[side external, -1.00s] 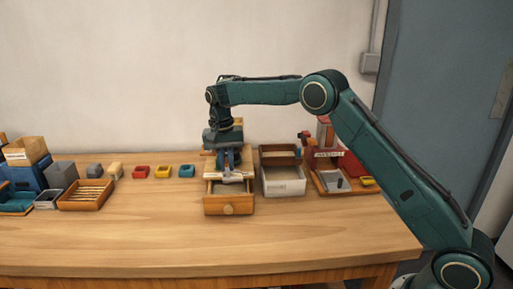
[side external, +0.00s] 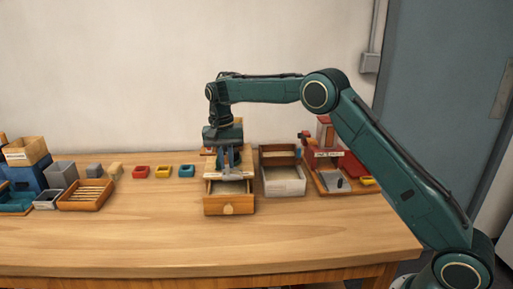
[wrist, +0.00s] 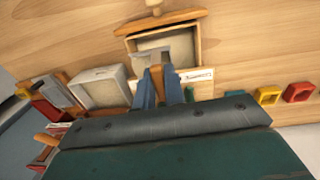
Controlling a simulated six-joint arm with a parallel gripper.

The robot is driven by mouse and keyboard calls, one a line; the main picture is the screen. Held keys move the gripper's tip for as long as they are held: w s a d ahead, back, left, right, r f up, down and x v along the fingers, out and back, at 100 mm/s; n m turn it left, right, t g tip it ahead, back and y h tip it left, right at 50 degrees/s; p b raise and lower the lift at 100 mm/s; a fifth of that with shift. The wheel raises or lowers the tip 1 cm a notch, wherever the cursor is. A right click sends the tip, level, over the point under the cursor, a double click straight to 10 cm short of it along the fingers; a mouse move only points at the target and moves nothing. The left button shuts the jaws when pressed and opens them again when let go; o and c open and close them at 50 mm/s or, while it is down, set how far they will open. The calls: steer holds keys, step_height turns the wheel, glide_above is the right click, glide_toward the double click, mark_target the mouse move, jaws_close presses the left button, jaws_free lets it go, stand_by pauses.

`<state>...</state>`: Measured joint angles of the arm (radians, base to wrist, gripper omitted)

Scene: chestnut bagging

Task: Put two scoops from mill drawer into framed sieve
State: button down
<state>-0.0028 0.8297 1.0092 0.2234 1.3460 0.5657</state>
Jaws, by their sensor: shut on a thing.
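The mill drawer (side external: 228,209) is pulled out toward the front of the bench, with a round wooden knob. In the wrist view the open drawer (wrist: 198,45) shows a pale inside; how much it holds is not clear. My gripper (wrist: 158,72) is shut on the wooden handle of a grey scoop (wrist: 170,50), which is over the drawer's inside. In the side view my gripper (side external: 229,170) points down over the drawer's back part. A pale box with a wooden-framed back (side external: 283,186) stands just right of the drawer; I cannot tell whether it is the framed sieve.
A red device on a wooden base (side external: 328,170) stands farther right. Red (side external: 140,172), yellow (side external: 163,171) and blue (side external: 186,171) small pieces line the back left. A wooden slatted tray (side external: 70,206) and blue bins are at far left. The bench front is clear.

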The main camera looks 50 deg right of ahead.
steer(key=shift+s+a+n, duration=1.1)
steer(key=shift+s+n, duration=1.7)
steer(key=shift+s, duration=3.3)
steer(key=w+d+r+m+t, duration=0.1)
steer(key=w+d+r+m, duration=0.2)
steer(key=w+d+m, duration=1)
steer(key=d+m, duration=0.6)
steer(key=d, duration=1)
steer(key=shift+r+m+t, duration=0.3)
steer(key=shift+m, duration=0.1)
steer(key=shift+a+f, duration=0.1)
steer(key=shift+f, duration=0.05)
steer(key=shift+t, duration=0.3)
